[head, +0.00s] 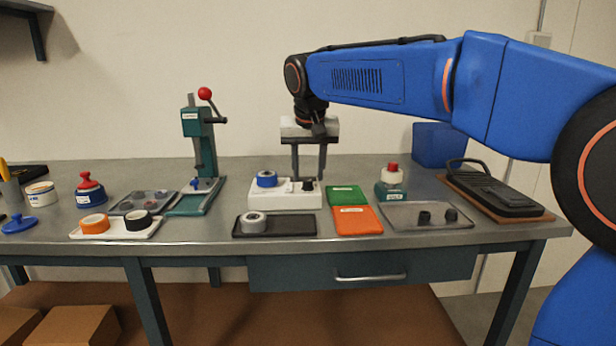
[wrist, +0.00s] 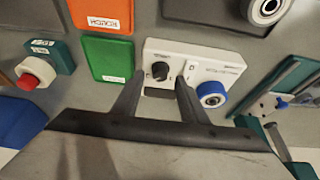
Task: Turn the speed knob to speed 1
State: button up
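The white unit (head: 285,201) stands in the middle of the bench. It carries a black knob (head: 308,186) at its right and a blue-rimmed wheel (head: 267,179) at its left. The wrist view shows the black knob (wrist: 160,71), the blue wheel (wrist: 211,94) and a small switch between them. The unit's printed labels are too small to read. My gripper (head: 308,178) points down over the knob end of the unit, fingers apart and empty. In the wrist view, the knob appears just beyond the gap between the fingertips (wrist: 157,78). I cannot tell whether they touch it.
A green card (head: 347,195) and an orange card (head: 357,220) lie right of the unit. A dark tray (head: 300,227) with a grey roll lies in front. A teal press (head: 197,150) stands to the left.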

jog(key=shift+x, duration=1.05)
grip_shut()
